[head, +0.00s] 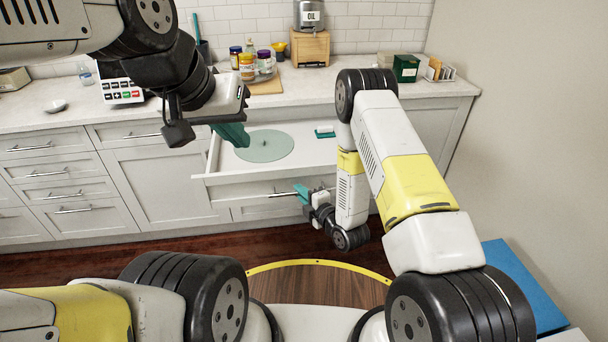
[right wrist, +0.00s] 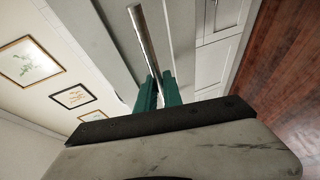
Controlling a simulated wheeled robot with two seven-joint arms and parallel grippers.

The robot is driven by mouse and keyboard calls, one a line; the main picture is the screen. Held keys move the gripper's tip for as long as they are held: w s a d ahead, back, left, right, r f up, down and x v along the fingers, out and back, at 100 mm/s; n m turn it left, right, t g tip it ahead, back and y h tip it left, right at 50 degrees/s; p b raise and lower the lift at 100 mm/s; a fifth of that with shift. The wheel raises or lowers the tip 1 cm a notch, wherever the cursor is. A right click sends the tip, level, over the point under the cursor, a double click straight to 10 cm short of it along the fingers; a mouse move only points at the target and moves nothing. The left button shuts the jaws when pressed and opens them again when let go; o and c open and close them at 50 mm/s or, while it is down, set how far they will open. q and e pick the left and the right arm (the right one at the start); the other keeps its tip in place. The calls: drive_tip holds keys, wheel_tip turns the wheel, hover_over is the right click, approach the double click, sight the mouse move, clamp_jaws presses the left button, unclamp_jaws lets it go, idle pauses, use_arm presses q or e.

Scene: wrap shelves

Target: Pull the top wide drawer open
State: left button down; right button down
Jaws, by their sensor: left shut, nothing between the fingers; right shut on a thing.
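The top wide drawer (head: 215,180) is pulled out from the counter in the head view. Its inside shows. Its metal bar handle (head: 281,194) is on the front face. My right gripper (head: 301,192) is shut on this handle. In the right wrist view the bar handle (right wrist: 141,35) runs in between the teal fingers of my right gripper (right wrist: 158,88). My left gripper (head: 232,135) is shut and empty, above the left side of the open drawer.
In the drawer lie a round translucent green lid (head: 264,146) and a small teal-and-white item (head: 325,132). Jars (head: 247,66), a wooden block (head: 310,48) and a green box (head: 406,68) stand on the counter (head: 440,88). A blue object (head: 522,283) is at the lower right.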

drive_tip(key=c, duration=1.8)
unclamp_jaws()
drive_tip(key=shift+o, duration=0.2)
drive_tip(key=v, duration=0.7)
drive_tip(key=shift+s+d, duration=0.3)
drive_tip(key=shift+r, duration=0.1)
